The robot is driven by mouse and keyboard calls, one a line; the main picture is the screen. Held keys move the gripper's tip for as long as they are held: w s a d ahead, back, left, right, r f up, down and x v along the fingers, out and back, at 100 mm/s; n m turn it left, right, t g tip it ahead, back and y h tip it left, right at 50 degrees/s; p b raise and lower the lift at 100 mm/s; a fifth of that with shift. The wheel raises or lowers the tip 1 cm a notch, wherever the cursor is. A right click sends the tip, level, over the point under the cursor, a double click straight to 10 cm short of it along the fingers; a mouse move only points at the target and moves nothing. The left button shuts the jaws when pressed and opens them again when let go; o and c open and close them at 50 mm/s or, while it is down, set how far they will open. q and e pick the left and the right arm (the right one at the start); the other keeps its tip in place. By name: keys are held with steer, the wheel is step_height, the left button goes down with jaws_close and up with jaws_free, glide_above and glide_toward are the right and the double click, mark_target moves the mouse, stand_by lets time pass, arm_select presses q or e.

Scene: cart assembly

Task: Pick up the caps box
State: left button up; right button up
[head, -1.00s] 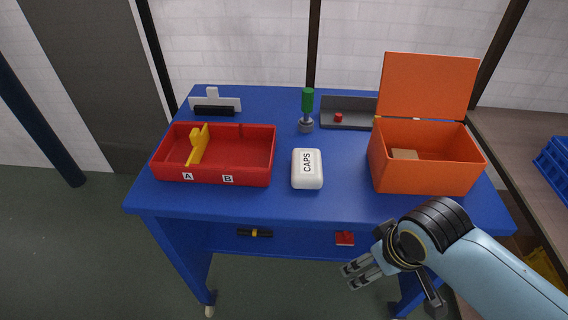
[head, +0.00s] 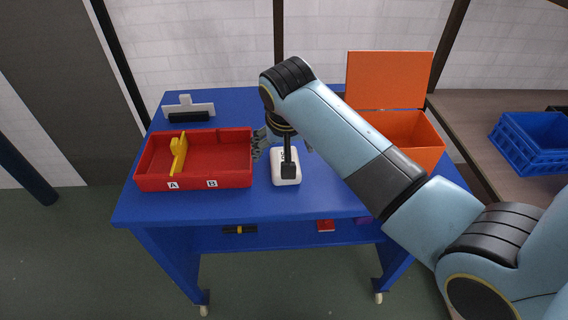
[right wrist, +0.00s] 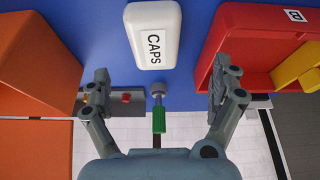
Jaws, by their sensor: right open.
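The white caps box (head: 285,168) lies on the blue cart top, right of the red tray, partly hidden by my right gripper in the head view. In the right wrist view the caps box (right wrist: 153,36), with its black CAPS label, lies at the top middle, beyond the fingertips. My right gripper (head: 285,150) is over the box in the head view. In the right wrist view my right gripper (right wrist: 158,85) is open, its fingers wide apart with nothing between them touching. My left gripper is not in view.
The red tray (head: 228,183) with a yellow part (head: 178,155) stands left of the box. The orange open box (head: 425,135) stands right, partly behind my arm. A green-handled tool (right wrist: 159,118) shows in the right wrist view. A blue crate (head: 535,143) sits on a side bench.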

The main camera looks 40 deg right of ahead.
steer(key=shift+x, duration=1.15)
steer(key=x, duration=0.5)
steer(key=shift+s+d+f, duration=0.1)
steer(key=shift+d+f, duration=0.1)
steer(key=shift+d, duration=0.15)
steer(key=shift+f, duration=0.25)
steer(key=shift+c, duration=0.4)
steer(key=shift+s, duration=0.15)
steer(key=c, duration=1.2)
